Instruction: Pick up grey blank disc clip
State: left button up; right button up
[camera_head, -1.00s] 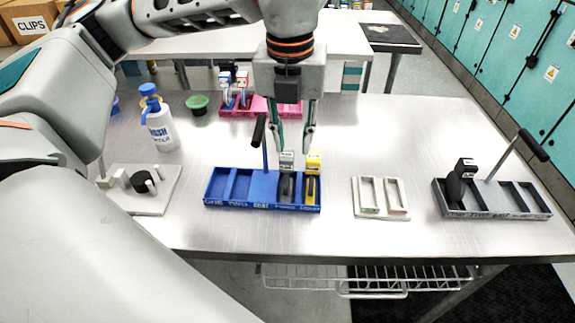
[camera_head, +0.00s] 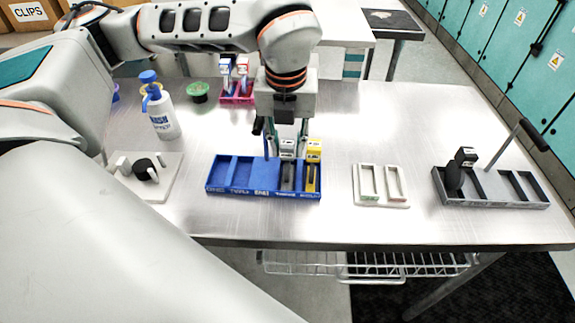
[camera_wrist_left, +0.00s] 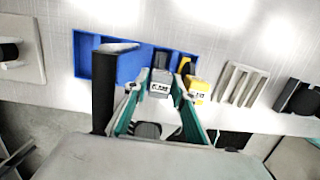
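The grey clip (camera_head: 287,149) stands in a right-hand compartment of the blue tray (camera_head: 228,191); its label reads as grey with small text. A yellow clip (camera_head: 313,152) stands in the end compartment to its right. My left gripper (camera_head: 288,145) is over the grey clip, pointing down, with a finger on each side of its top. In the left wrist view, the grey clip's head (camera_wrist_left: 160,84) sits between the open fingers (camera_wrist_left: 158,92), with a small gap on both sides. The yellow clip (camera_wrist_left: 199,90) is close beside the right finger. My right gripper is not in view.
The blue tray's black handle (camera_wrist_left: 104,85) rises close to the left finger. A pale two-slot holder (camera_head: 380,199) and a grey tray (camera_head: 492,203) with a black clip stand to the right. A pink tray (camera_head: 236,100) with clips and a bottle (camera_head: 163,122) stand behind.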

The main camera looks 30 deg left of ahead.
pick_arm(q)
grip_shut()
jog(key=shift+r, duration=0.1)
